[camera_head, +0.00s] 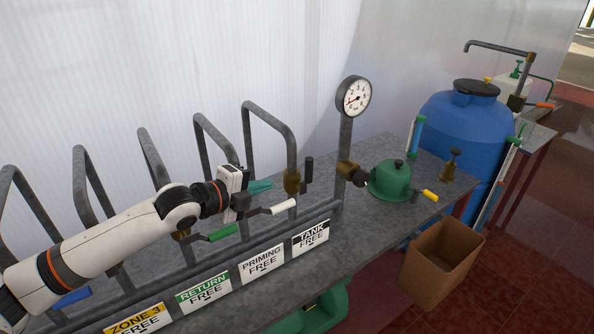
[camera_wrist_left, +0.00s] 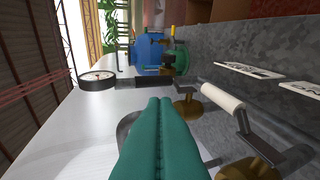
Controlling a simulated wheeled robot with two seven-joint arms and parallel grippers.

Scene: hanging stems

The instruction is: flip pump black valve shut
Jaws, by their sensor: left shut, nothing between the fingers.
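The black-handled valve (camera_head: 309,170) is on the rightmost bent pipe, above the "TANK FREE" plate (camera_head: 311,237). Its black grip stands upright beside a brass body (camera_head: 292,181). In the left wrist view the brass body (camera_wrist_left: 187,107) is just right of the fingertips; I cannot clearly make out the black grip there. My left gripper (camera_head: 268,185) has teal fingers, shut and empty, pointing right toward this valve, with a small gap left of the brass body. The closed fingers also fill the lower middle of the wrist view (camera_wrist_left: 158,102). My right gripper is not in view.
A white-handled valve (camera_head: 283,207) is just below my left fingers, and a green-handled one (camera_head: 222,232) is to its left. A pressure gauge (camera_head: 354,97) on a post and a green pump (camera_head: 391,180) with a yellow lever stand to the right. Bent pipes crowd the bench's back.

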